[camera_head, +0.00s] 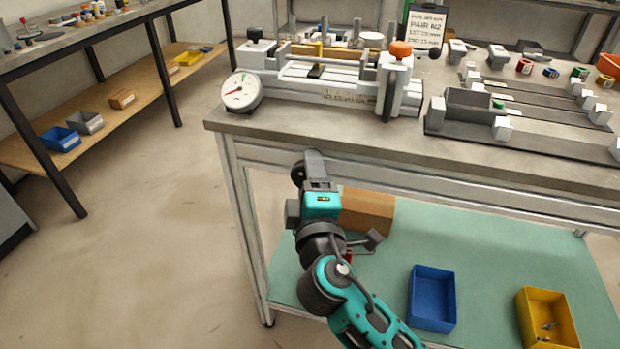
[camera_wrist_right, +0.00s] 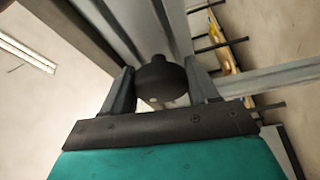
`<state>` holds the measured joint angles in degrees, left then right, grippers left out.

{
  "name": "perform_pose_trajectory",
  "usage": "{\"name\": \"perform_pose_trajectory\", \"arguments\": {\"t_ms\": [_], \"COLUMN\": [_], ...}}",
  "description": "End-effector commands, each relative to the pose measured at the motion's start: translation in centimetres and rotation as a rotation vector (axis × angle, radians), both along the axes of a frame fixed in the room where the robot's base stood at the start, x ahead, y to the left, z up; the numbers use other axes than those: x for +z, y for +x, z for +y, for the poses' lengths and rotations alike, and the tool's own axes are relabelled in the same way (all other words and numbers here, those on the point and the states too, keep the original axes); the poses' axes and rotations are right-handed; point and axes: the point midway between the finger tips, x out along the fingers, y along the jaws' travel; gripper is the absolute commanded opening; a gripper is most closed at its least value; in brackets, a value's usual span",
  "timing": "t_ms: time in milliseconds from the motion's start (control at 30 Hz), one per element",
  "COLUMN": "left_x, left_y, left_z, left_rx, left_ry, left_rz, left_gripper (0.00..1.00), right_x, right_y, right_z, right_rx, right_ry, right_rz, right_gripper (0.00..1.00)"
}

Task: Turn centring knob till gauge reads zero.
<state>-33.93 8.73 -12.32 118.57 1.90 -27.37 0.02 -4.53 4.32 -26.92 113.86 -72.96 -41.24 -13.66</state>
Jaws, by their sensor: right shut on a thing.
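The dial gauge (camera_head: 241,91) has a white round face and stands at the left end of the jig on the bench. A coloured needle shows on it, but its exact reading is too small to tell. The dark round centring knob (camera_wrist_right: 160,80) sits between the two fingers of my right gripper (camera_wrist_right: 161,86) in the wrist view. The fingers are shut on it from both sides. In the head view my right gripper (camera_head: 312,165) is below the bench's front edge and partly covers the knob. My left gripper is not in view.
The frame jig (camera_head: 340,88) with an orange knob (camera_head: 401,49) stands on the bench (camera_head: 480,150). Grey fixtures stand to its right. A cardboard box (camera_head: 367,212), a blue bin (camera_head: 433,298) and a yellow bin (camera_head: 547,318) are on the lower shelf. Open floor lies left.

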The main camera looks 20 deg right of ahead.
Motion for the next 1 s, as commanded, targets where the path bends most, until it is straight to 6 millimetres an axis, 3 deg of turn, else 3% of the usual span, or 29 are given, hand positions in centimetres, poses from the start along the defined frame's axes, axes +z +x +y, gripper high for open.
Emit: {"name": "perform_pose_trajectory", "arguments": {"t_ms": [167, 200, 433, 1000], "left_x": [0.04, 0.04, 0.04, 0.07], "left_y": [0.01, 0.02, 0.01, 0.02], "left_z": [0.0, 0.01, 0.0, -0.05], "left_rx": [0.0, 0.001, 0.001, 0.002], "left_ry": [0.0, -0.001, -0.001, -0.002], "left_rz": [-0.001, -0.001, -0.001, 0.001], "left_gripper": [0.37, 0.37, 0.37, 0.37], "right_x": [0.1, 0.1, 0.22, 0.67], "right_y": [0.05, 0.05, 0.06, 0.14], "right_z": [-0.08, -0.08, -0.09, -0.16], "right_rx": [-0.001, -0.001, -0.002, -0.002], "right_ry": [0.001, 0.001, -0.001, -0.003], "right_rz": [-0.002, -0.002, -0.005, -0.015], "right_gripper": [0.29, 0.61, 0.83, 0.83]}}
